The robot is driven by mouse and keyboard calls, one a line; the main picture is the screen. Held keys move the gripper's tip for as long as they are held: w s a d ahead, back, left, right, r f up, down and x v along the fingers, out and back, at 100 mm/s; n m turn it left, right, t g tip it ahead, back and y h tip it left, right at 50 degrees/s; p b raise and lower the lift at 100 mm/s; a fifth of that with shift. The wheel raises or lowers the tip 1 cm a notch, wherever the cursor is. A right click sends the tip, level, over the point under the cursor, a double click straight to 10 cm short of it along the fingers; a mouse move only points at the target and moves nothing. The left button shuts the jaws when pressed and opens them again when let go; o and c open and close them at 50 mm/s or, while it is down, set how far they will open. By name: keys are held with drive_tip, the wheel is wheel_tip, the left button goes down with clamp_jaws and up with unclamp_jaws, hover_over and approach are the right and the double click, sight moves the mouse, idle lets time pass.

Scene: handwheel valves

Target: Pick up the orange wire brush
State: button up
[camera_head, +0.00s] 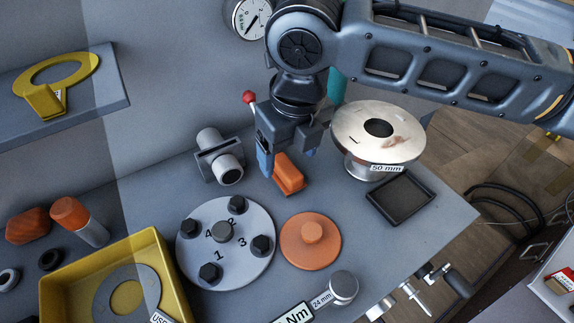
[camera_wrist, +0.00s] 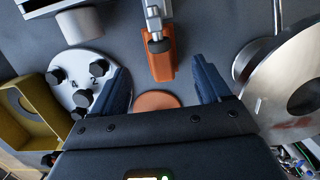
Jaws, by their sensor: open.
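The orange block (camera_head: 289,176), which I take for the wire brush, lies on the grey bench below my gripper (camera_head: 287,156). No bristles show. In the wrist view the orange block (camera_wrist: 162,63) is upright in the picture, between and beyond the fingertips. A grey metal piece with a dark foot (camera_wrist: 158,42) overlaps it; I cannot tell whether it presses on it. My gripper (camera_wrist: 160,72) is open and empty, with dark blue fingers on either side of the block and apart from it. The gripper hides the block's upper end in the head view.
An orange disc with a knob (camera_head: 310,254) and a bolted grey flange (camera_head: 205,257) sit in front. A silver flanged spool (camera_head: 350,125) stands close at right, beside a black tray (camera_head: 428,186). A grey pipe piece (camera_head: 207,140) and a red-knobbed lever (camera_head: 249,97) are at left.

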sight(298, 181)
drive_tip(key=f, duration=0.4)
drive_tip(key=w+f, duration=0.1)
drive_tip(key=shift+a+f, duration=0.25)
drive_tip(key=shift+f, duration=0.15)
drive_tip(key=c, duration=1.2)
drive_tip(key=shift+o, duration=0.2)
drive_tip(key=shift+r, duration=0.55)
drive_tip(key=s+d, duration=0.2)
drive_tip(key=s, duration=0.1)
wheel_tip(298, 181, up, 14)
drive_tip(key=shift+s, duration=0.15)
drive_tip(key=shift+d, duration=0.1)
